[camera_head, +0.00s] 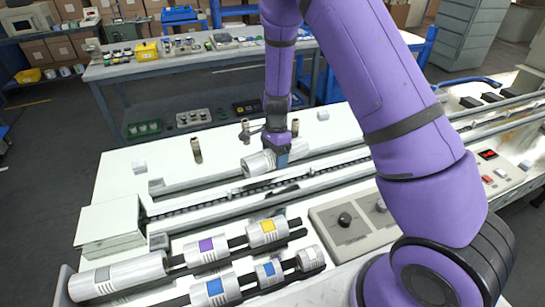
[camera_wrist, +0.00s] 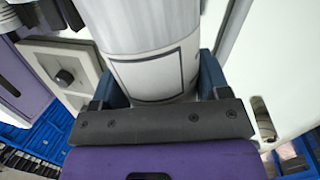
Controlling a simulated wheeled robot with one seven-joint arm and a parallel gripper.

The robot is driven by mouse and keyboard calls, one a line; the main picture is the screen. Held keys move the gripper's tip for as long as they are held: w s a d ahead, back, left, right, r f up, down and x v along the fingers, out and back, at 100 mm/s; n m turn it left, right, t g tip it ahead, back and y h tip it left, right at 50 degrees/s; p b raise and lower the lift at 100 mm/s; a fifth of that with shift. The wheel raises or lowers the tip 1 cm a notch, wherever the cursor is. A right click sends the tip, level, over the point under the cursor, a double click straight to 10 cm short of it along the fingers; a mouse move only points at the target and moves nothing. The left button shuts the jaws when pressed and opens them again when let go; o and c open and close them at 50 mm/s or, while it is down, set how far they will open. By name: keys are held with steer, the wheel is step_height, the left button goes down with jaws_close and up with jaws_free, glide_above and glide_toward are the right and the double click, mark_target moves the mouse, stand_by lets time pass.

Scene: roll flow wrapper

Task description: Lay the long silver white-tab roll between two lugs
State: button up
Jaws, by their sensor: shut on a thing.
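My gripper (camera_head: 281,157) is shut on a silver roll (camera_head: 260,162), held near the far rail of the wrapper's infeed channel. In the wrist view the roll (camera_wrist: 150,45) lies between the blue fingers of my gripper (camera_wrist: 160,85), and a pale, dark-outlined label shows on its side. The roll's far end is cut off there. The channel (camera_head: 215,203) with its dark lug chain runs between two long rails, just in front of the roll in the head view. Single lugs are too small to make out clearly. I cannot tell whether the roll touches the rail.
Several other rolls lie on dark racks at the front: a plain long silver one (camera_head: 117,276), a purple-tab one (camera_head: 207,249), a yellow-tab one (camera_head: 267,233) and a blue-tab one (camera_head: 214,292). A control panel with knobs (camera_head: 350,222) stands right of them. Upright posts (camera_head: 196,150) stand behind the channel.

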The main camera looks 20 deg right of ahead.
steer(key=shift+s+a+r+m, duration=0.2)
steer(key=shift+a+m, duration=0.3)
steer(key=shift+m, duration=0.6)
steer(key=shift+f, duration=0.15)
steer(key=shift+w+d+x, duration=0.1)
steer(key=shift+w+x, duration=0.15)
steer(key=shift+x, duration=1.1)
steer(key=shift+w+d+x, duration=0.15)
steer(key=shift+w+x, duration=0.1)
steer(key=shift+x, duration=1.05)
steer(key=shift+w+d+x, duration=0.1)
steer(key=shift+w+x, duration=0.15)
steer(key=shift+x, duration=1.1)
steer(key=shift+f, duration=0.4)
steer(key=o, duration=1.5)
steer(key=shift+o, duration=0.2)
steer(key=shift+r, duration=0.1)
steer(key=shift+w+r, duration=0.2)
steer(key=shift+r, duration=0.05)
steer(key=v, duration=1)
steer(key=shift+s+d, duration=0.15)
steer(key=shift+s, duration=0.05)
